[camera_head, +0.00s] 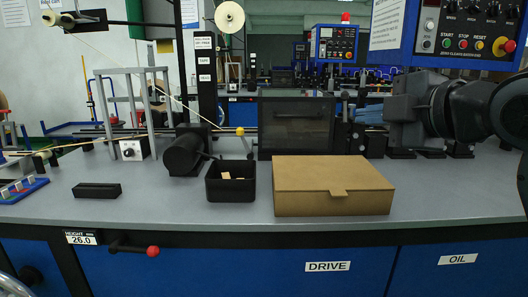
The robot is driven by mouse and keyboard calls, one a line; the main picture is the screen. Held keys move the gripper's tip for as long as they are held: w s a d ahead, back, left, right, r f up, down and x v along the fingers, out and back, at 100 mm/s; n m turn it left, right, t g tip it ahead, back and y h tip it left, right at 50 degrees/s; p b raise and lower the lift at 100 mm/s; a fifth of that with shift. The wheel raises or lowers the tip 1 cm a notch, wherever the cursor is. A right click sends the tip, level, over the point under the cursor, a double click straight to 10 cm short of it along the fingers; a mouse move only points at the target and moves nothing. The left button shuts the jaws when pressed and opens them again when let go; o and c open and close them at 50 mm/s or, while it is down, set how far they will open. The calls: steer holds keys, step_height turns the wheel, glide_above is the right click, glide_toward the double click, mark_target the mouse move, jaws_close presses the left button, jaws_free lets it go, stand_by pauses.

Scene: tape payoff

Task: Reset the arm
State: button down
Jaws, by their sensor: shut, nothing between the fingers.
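My arm reaches in from the right edge, dark and thick, above the right part of the grey bench. My gripper (386,111) is at its left end, above the bench and behind the cardboard box. It is shut, with nothing seen held in it.
A black open bin (231,185) holds small tan pieces. A black cylinder (184,153), a dark-windowed box (296,127) and a black block (97,190) stand on the bench (160,212). A blue control panel (470,32) hangs at upper right. The front left bench is fairly clear.

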steer(key=s+a+f+m+t, duration=0.1)
steer(key=s+f+m+t, duration=0.1)
steer(key=s+f+m, duration=0.35)
steer(key=s+a+f+m+t, duration=0.1)
steer(key=s+a+f+m, duration=0.1)
steer(key=f+m, duration=0.7)
steer(key=s+d+f+m+h, duration=0.2)
steer(key=s+f+m+h, duration=0.3)
steer(key=s+f, duration=1.15)
steer(key=s+d+g, duration=0.1)
steer(key=s+d, duration=0.2)
steer(key=s, duration=0.8)
steer(key=s+d+g, duration=0.1)
steer(key=s+d, duration=0.1)
steer(key=s, duration=0.9)
step_height(320, 180, up, 14)
steer(key=p, duration=1.4)
steer(key=shift+d+m+h, duration=0.15)
steer(key=shift+m+h, duration=0.15)
steer(key=shift+m, duration=0.05)
steer(key=shift+s+r, duration=0.1)
